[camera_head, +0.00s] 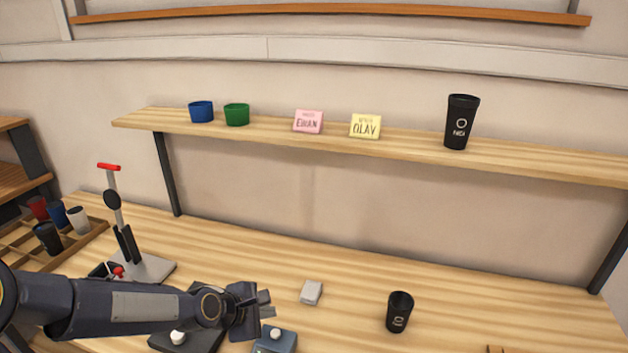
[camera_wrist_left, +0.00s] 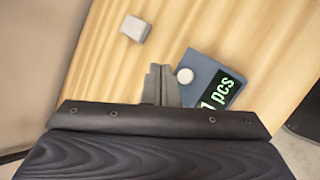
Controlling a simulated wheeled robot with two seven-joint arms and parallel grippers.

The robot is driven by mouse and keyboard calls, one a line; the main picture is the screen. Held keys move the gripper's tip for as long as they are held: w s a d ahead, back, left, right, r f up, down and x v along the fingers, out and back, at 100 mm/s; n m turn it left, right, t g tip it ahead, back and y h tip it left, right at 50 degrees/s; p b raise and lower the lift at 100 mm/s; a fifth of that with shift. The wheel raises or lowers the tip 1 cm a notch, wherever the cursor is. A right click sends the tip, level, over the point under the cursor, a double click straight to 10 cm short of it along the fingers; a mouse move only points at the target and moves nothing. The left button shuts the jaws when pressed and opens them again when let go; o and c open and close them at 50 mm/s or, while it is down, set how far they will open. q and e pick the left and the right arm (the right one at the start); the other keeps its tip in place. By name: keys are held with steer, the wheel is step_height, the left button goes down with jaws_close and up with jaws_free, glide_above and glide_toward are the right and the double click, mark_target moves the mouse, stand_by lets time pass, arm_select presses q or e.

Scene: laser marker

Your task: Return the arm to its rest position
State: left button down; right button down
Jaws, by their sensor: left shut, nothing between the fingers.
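My left arm comes in from the left in the head view, stretched low over the workbench (camera_head: 480,318). My left gripper (camera_head: 266,304) is shut and empty, above the bench beside a blue-grey counter box (camera_head: 274,343) with a white button. In the left wrist view the closed fingers (camera_wrist_left: 161,86) sit just left of the box (camera_wrist_left: 205,75), whose display partly reads "1 pcs". A small grey block (camera_head: 311,292) lies on the bench right of the gripper; it also shows in the left wrist view (camera_wrist_left: 135,28). My right gripper is not in view.
A black cup (camera_head: 399,312) stands on the bench at right. A lever press (camera_head: 125,240) with a red handle stands behind my arm, near a wooden rack (camera_head: 85,238) of cups. A shelf (camera_head: 200,130) above holds cups, two name cards and a black tumbler (camera_head: 460,121).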

arm_select(q)
steer(key=s+a+r+m, duration=0.2)
steer(key=s+m, duration=0.3)
steer(key=s, duration=0.3)
steer(key=s+a+r+m+g+y, duration=0.1)
steer(key=s+a+r+m, duration=0.2)
steer(key=s+m, duration=0.3)
steer(key=s+a+r+m, duration=0.2)
steer(key=s+r+m, duration=0.3)
steer(key=s, duration=0.7)
steer(key=shift+a+m+y, duration=0.15)
steer(key=shift+m+y, duration=0.25)
steer(key=shift+m, duration=0.2)
